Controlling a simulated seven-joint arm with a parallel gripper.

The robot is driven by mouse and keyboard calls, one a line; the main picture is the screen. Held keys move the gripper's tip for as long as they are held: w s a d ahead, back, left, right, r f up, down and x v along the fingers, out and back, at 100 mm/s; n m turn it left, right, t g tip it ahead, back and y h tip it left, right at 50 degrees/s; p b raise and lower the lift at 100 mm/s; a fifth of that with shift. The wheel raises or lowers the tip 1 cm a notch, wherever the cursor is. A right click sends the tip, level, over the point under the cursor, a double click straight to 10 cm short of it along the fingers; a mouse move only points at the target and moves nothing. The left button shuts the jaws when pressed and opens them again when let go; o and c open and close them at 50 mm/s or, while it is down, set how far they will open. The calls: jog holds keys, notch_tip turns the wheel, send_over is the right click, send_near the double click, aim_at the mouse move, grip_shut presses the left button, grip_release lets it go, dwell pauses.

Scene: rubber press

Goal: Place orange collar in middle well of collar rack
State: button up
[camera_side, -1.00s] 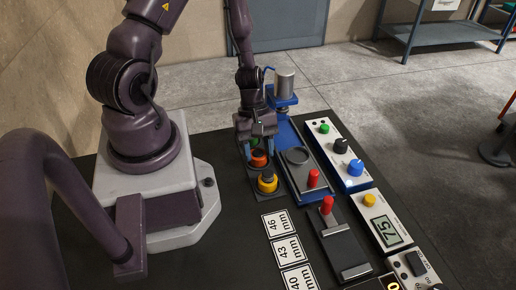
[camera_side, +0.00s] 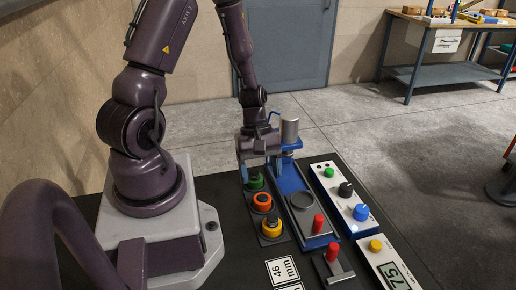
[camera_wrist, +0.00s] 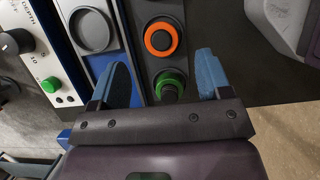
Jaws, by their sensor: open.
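The orange collar (camera_side: 262,202) sits in the middle well of the dark collar rack (camera_side: 277,217), between a green collar (camera_side: 255,181) and a yellow collar (camera_side: 272,227). In the wrist view the orange collar (camera_wrist: 161,39) looks level around a dark centre. The green collar (camera_wrist: 170,87) lies lower in that view, between the blue fingertips as seen from above. My gripper (camera_side: 262,172) is open and empty, above the green-collar end of the rack. It is clear of the orange collar. The yellow collar is out of the wrist view.
Right of the rack is a blue-based press (camera_side: 290,135) with a round dish (camera_side: 302,201) and a red-handled slide (camera_side: 318,223). A control panel (camera_side: 352,205) with knobs stands farther right. Number cards (camera_side: 283,269) lie in front. My base is at left.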

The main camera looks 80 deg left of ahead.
jog(key=v, duration=0.6)
notch_tip(320, 180, up, 12)
jog(key=m+t+y, duration=0.2)
jog(key=m+y, duration=0.1)
jog(key=m, duration=0.6)
send_over(269, 200)
jog(key=s+d+r+m+t+y, duration=0.1)
jog(key=s+d+r+m+t, duration=0.2)
jog(key=r+m, duration=0.6)
jog(key=shift+s+d+r+t, duration=0.4)
jog(key=shift+s+d, duration=0.4)
jog(key=shift+d, duration=0.4)
